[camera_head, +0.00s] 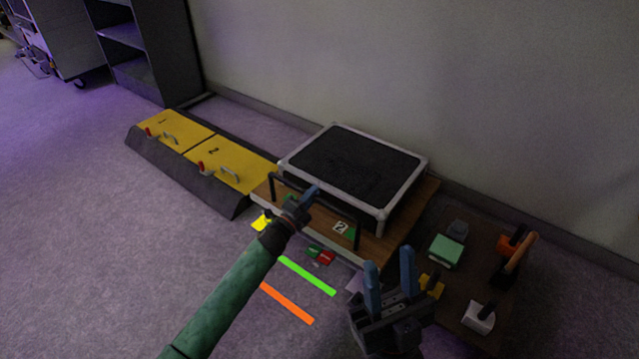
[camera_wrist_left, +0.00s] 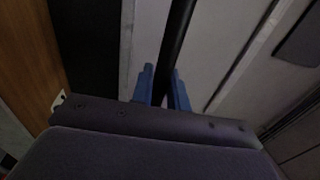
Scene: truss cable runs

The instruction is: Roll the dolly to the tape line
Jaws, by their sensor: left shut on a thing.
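The dolly (camera_head: 408,217) is a low wooden platform marked 2, with a black push handle (camera_head: 357,236) along its near side. It carries a case (camera_head: 350,165) with a dark top and pale edges. My left gripper (camera_head: 310,193) is shut on the handle bar. In the left wrist view the black bar (camera_wrist_left: 180,35) runs between its blue fingers. Tape strips lie on the floor in front of the dolly: a green one (camera_head: 307,275) and, nearer, an orange one (camera_head: 287,303). My right gripper (camera_head: 389,270) is open and empty at the lower right, in front of the dolly.
A cable ramp with yellow lids (camera_head: 232,164) lies left of the dolly. A dark board (camera_head: 465,275) with several small items is at the right. Red and green connectors (camera_head: 322,257) and a yellow piece (camera_head: 261,222) lie near the dolly. The wall is behind; the left floor is clear.

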